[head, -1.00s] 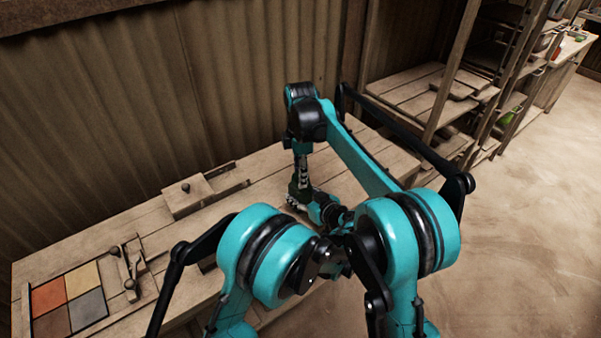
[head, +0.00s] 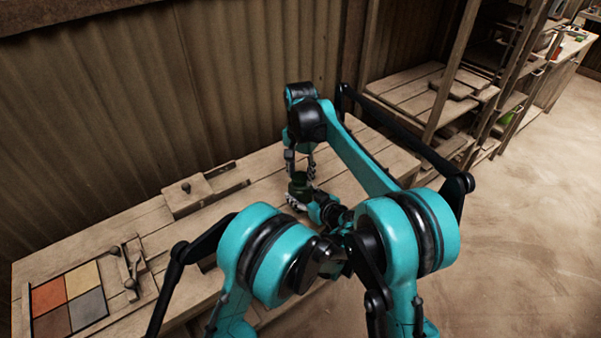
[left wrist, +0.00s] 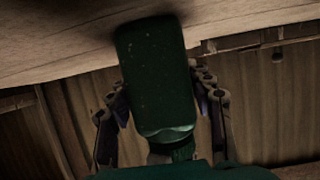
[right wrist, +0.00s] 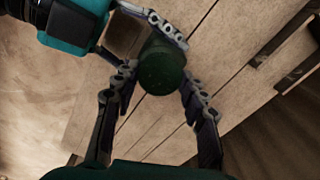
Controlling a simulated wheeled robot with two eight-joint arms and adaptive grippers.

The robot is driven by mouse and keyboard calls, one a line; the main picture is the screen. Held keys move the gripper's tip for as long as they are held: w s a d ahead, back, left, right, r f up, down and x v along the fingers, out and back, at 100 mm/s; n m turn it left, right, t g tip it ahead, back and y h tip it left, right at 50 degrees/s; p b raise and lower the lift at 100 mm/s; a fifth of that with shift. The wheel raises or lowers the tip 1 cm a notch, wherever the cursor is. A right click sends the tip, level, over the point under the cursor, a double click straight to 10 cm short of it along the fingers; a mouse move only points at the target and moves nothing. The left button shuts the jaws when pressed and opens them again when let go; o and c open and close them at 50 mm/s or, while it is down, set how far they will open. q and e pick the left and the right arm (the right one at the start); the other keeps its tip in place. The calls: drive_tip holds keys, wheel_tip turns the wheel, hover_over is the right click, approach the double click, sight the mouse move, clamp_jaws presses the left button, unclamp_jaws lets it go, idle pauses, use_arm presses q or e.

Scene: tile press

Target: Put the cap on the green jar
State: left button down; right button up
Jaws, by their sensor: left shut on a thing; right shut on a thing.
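The dark green jar (head: 299,187) stands upright over the bench's right part, held at its side by my left gripper (head: 297,203). In the left wrist view the jar (left wrist: 155,75) fills the middle, between the fingers. My right gripper (head: 301,173) points down from above, one finger on each side of the jar's top. The right wrist view shows a round dark green top (right wrist: 161,72) between its fingertips, which I take as the cap. Cap and jar look in line and nearly the same colour. I cannot tell how far the cap is seated.
The wooden bench (head: 110,255) runs along a corrugated wall. A wooden block with a knob (head: 190,195) and a tray of coloured tiles (head: 68,298) lie to the left. Shelves (head: 430,95) stand at the right.

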drive_tip(key=m, duration=0.3)
drive_tip(key=shift+m, duration=0.4)
drive_tip(key=o, duration=1.3)
drive_tip(key=shift+r, duration=2.25)
drive_tip(key=shift+c, duration=0.4)
